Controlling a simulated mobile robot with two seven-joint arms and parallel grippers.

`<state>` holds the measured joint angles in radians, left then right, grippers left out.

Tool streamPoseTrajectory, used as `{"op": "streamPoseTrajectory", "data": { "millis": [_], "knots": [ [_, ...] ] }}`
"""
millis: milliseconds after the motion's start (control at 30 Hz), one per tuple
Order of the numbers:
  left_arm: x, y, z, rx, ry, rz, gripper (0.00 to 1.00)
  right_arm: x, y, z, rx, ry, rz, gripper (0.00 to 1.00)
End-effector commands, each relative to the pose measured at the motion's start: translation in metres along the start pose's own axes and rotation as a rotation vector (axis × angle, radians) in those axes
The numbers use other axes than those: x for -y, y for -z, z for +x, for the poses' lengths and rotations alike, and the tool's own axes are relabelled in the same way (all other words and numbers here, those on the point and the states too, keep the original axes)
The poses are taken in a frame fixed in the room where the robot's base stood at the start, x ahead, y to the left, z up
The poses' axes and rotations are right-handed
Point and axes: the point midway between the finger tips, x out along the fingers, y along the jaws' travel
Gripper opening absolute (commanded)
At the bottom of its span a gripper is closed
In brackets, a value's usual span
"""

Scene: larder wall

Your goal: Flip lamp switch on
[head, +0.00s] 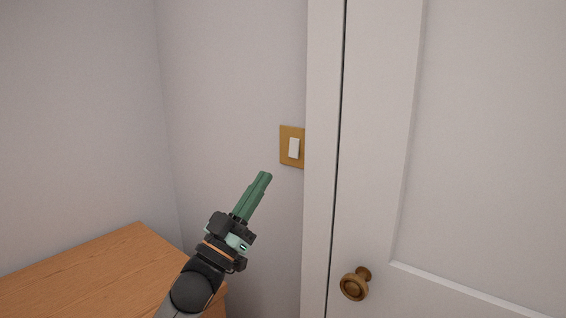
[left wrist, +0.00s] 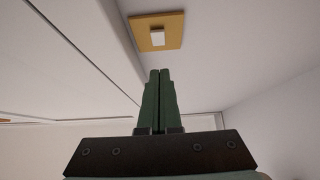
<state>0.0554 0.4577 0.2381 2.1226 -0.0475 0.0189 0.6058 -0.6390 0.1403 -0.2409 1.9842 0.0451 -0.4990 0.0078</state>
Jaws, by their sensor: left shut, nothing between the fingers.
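The lamp switch is a white rocker (head: 294,148) on a brass-coloured plate (head: 285,134), fixed to the wall just left of the door frame. In the left wrist view the white rocker (left wrist: 158,38) and its plate (left wrist: 172,25) show beyond the fingertips. My left gripper (head: 265,175) is shut and empty, its green fingers pointing up toward the switch. It is below and left of the plate in the head view, apart from it. The fingers also show in the left wrist view (left wrist: 160,72). My right gripper is not in view.
A white panelled door (head: 480,130) with a brass-coloured knob (head: 354,285) stands right of the switch, behind a white frame (head: 322,150). A wooden surface (head: 100,275) is at the lower left. The wall around the switch's left side is bare.

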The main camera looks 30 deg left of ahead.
Motion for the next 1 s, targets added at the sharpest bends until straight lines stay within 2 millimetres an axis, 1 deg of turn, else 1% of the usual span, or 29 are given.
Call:
{"op": "streamPoseTrajectory", "data": {
  "millis": [33, 233, 300, 400, 600, 1000],
  "knots": [
    [0.000, 0.003, 0.012, -0.003, -0.001, 0.001, 0.00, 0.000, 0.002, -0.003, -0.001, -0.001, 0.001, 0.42],
    [0.000, 0.002, 0.045, -0.002, -0.001, 0.002, 0.00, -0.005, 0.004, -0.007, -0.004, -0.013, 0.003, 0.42],
    [0.001, -0.010, 0.051, 0.001, 0.002, 0.000, 0.00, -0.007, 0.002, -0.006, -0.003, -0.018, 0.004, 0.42],
    [0.000, -0.019, 0.059, 0.000, 0.001, 0.000, 0.00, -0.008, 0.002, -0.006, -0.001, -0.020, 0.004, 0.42],
    [0.000, -0.028, 0.067, 0.001, 0.000, 0.001, 0.00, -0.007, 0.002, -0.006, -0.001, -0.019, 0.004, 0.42],
    [0.000, -0.030, 0.067, -0.003, 0.000, 0.001, 0.00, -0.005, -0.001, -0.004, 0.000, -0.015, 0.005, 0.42]
  ]
}}
